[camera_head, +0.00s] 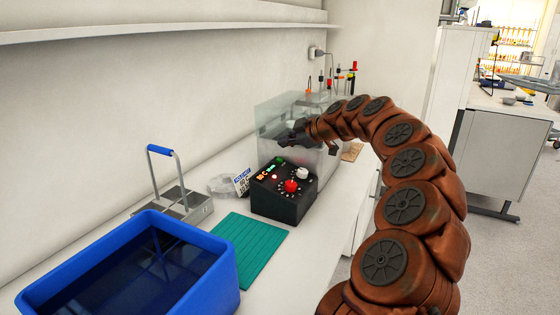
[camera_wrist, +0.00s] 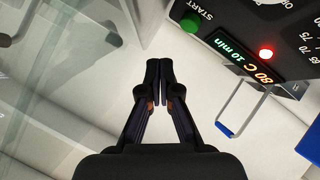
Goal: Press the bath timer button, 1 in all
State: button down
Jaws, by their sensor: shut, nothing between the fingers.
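The black bath control box (camera_head: 283,207) stands on the bench in front of a clear water bath tank (camera_head: 270,122). In the wrist view, its panel has a green round button (camera_wrist: 190,22) marked START, a display (camera_wrist: 248,60) reading "80 C 10 min", and a lit red lamp (camera_wrist: 266,53). My gripper (camera_head: 288,138) is over the tank's near side, behind the box in the head view. In the wrist view my gripper's fingers (camera_wrist: 160,78) are together and empty, below and left of the START button, apart from it.
A blue tub (camera_head: 228,272) of dark liquid, a green mat (camera_head: 248,246) and a metal rack with a blue handle (camera_head: 160,150) are on the near bench. A wall shelf (camera_head: 150,30) runs above.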

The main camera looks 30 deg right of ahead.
jog(key=shift+s+d+r, duration=0.1)
jog(key=shift+s+r, duration=0.05)
jog(key=shift+r, duration=0.4)
jog(key=shift+s+d+r, duration=0.1)
jog(key=shift+r, duration=0.4)
jog(key=shift+s, duration=0.1)
